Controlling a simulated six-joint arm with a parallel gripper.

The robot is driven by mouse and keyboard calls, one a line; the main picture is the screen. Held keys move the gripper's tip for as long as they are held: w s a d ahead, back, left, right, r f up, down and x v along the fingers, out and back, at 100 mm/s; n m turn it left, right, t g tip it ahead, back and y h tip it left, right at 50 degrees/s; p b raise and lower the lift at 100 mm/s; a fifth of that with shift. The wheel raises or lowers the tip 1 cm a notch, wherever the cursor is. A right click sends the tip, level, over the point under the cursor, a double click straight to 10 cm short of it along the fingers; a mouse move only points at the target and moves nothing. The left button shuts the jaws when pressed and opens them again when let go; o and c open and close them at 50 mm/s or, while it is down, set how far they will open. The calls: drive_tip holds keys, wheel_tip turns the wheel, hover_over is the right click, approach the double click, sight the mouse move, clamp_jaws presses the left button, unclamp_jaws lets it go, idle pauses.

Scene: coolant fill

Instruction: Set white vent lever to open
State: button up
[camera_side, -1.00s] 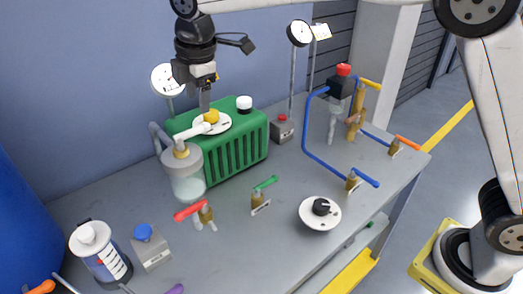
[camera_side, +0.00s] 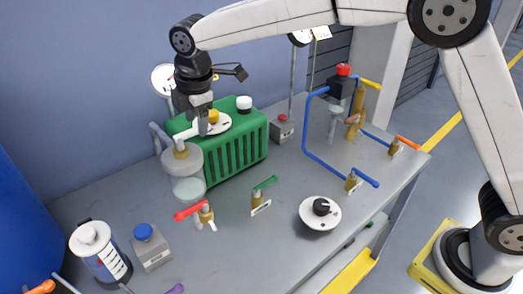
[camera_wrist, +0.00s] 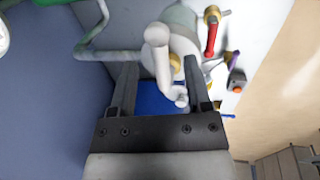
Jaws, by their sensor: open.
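The white vent lever (camera_side: 186,132) sits on a brass valve (camera_side: 181,151) on top of the translucent jar (camera_side: 187,188). It points toward the green tank, and its far end is partly hidden by my gripper. My gripper (camera_side: 203,131) points down beside the lever, just above the tank's left end. In the wrist view my gripper (camera_wrist: 158,64) has its two fingers spread. The white lever (camera_wrist: 157,52) shows between them, with no clear contact on either side. I cannot tell the exact height of the fingertips relative to the lever.
The green tank (camera_side: 240,153) with a yellow knob (camera_side: 213,116) and white cap (camera_side: 244,102) is close to my gripper. A grey hose (camera_side: 158,135) runs behind the jar. A red lever (camera_side: 190,211) and green lever (camera_side: 265,183) stand in front.

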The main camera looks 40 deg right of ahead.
drive_tip(key=shift+w+f, duration=0.15)
drive_tip(key=shift+f, duration=0.6)
drive_tip(key=shift+c, duration=0.3)
clamp_jaws()
drive_tip(key=shift+r, duration=0.1)
idle(0.6)
